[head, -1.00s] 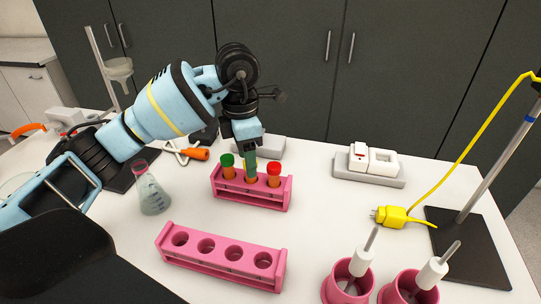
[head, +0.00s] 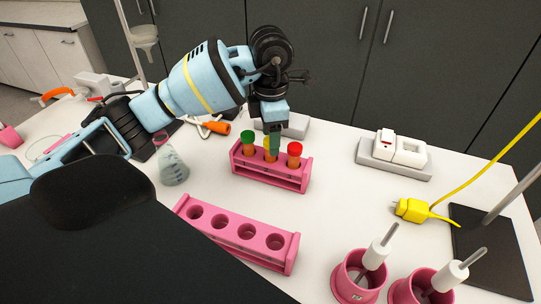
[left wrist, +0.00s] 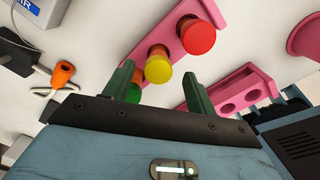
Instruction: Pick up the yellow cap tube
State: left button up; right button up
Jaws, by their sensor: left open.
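The yellow cap tube (head: 267,143) stands in the middle of the back pink rack (head: 270,179), between a green cap tube (head: 248,142) and a red cap tube (head: 294,154). My left gripper (head: 274,142) is above the rack, its finger hiding part of the yellow cap tube. In the left wrist view, the left gripper (left wrist: 159,84) is open and empty, with the yellow cap (left wrist: 158,66) showing between and beyond its fingertips. The green cap (left wrist: 134,93) is partly hidden by one finger. The red cap (left wrist: 198,37) is clear of the fingers. My right gripper is not in view.
An empty pink rack (head: 236,241) stands nearer. A flask (head: 173,168) is left of the back rack. White boxes (head: 395,153), a yellow plug (head: 414,210) and pink cups (head: 347,282) are to the right.

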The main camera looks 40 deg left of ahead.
pick_arm(q)
jog(key=shift+w+f, duration=0.1)
jog(key=shift+f, duration=1.85)
jog(key=shift+c, duration=0.4)
jog(key=c, duration=1)
jog(key=shift+r, duration=0.1)
